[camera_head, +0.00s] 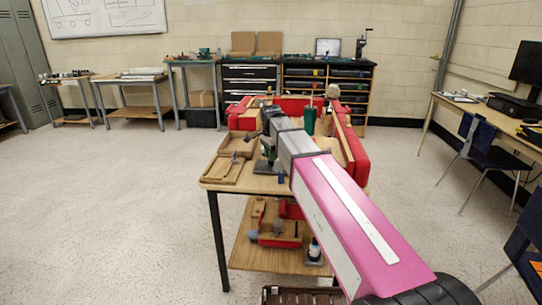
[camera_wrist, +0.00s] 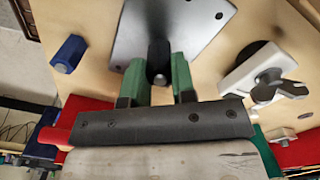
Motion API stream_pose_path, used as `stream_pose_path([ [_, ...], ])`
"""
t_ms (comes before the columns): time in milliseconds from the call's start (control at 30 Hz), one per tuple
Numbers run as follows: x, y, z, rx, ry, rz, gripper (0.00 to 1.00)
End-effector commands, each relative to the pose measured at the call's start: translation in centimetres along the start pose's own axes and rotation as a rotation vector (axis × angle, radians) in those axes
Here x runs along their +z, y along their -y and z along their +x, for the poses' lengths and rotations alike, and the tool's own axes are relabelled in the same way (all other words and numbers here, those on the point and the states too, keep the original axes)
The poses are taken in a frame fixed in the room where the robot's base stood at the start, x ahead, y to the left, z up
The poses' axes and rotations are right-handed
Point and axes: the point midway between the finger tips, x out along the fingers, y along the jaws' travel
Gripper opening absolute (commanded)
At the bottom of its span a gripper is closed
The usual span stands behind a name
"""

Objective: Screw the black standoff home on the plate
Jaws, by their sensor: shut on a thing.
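In the wrist view, my gripper (camera_wrist: 158,66) has its two green fingers on either side of the black standoff (camera_wrist: 159,52) and is shut on it. The standoff is at the near part of the grey metal plate (camera_wrist: 190,22), which has small dark holes. Whether its thread sits in the plate cannot be seen. A blue standoff (camera_wrist: 67,53) is on the wood to the left, apart from the plate.
A white clamp-like piece with a grey wing knob (camera_wrist: 268,84) is close to the right of my fingers. Floor at left is clear.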

Motion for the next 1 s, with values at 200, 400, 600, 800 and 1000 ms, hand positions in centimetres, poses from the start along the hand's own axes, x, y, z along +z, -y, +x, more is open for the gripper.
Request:
stream_pose_path([
  [200, -0.01, 0.02, -0.05, -0.001, 0.000, 0.009, 0.00],
  [400, -0.01, 0.04, -0.04, -0.001, 0.000, 0.190, 0.00],
  [600, -0.02, 0.05, -0.03, -0.001, 0.000, 0.368, 0.00],
  [800, -0.02, 0.06, -0.04, -0.001, 0.000, 0.400, 0.00],
  [1000, -0.02, 0.06, -0.04, -0.001, 0.000, 0.417, 0.00],
])
